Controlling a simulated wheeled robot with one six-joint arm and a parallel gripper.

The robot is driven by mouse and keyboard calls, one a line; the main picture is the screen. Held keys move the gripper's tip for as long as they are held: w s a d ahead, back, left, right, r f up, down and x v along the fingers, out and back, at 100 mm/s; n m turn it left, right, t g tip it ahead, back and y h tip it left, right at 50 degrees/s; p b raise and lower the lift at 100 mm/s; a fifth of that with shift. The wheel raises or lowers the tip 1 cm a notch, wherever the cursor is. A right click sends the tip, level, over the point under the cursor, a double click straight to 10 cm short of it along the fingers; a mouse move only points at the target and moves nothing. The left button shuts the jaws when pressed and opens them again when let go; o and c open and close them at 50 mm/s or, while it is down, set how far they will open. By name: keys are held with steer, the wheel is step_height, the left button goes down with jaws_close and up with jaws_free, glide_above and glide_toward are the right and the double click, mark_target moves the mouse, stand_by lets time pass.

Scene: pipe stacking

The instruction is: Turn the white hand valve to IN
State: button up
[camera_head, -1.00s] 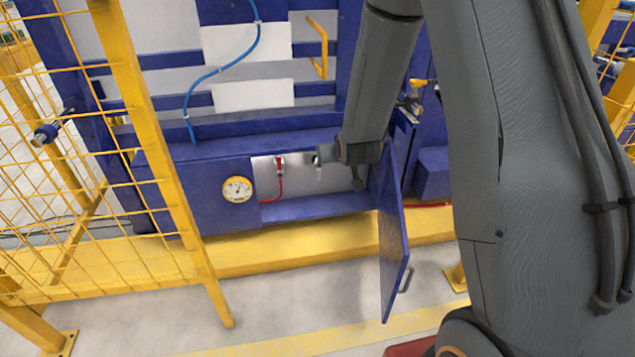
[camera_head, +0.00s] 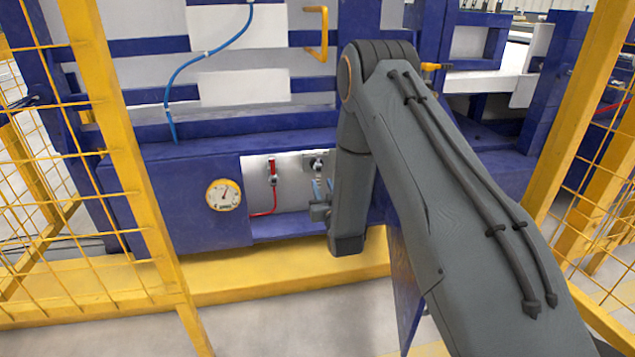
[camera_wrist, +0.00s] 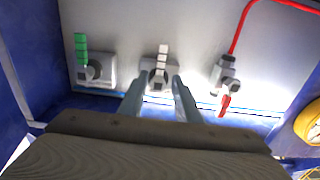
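The white hand valve (camera_wrist: 162,56) is the middle one of three on a pale panel in the wrist view. Its white lever points up in that view, away from my gripper, from a grey body. In the head view the white valve (camera_head: 318,163) is partly hidden by my gripper. My gripper (camera_wrist: 159,82) is open, its two fingers appearing on either side of the valve's base in the wrist view. I cannot tell how far the tips are from the panel. In the head view my gripper (camera_head: 321,188) is at the cabinet opening, just below the valve body.
A green-handled valve (camera_wrist: 82,48) and a red-handled valve (camera_wrist: 226,90) with a red hose flank the white one. A round gauge (camera_head: 223,194) is on the blue cabinet front. The open blue door (camera_head: 403,290) stands right, partly behind my arm. Yellow fencing (camera_head: 115,150) is at left.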

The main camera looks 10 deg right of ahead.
mark_target(319, 177)
steer(key=w+b, duration=0.3)
steer(key=w, duration=0.4)
steer(key=shift+w, duration=0.1)
jaws_close()
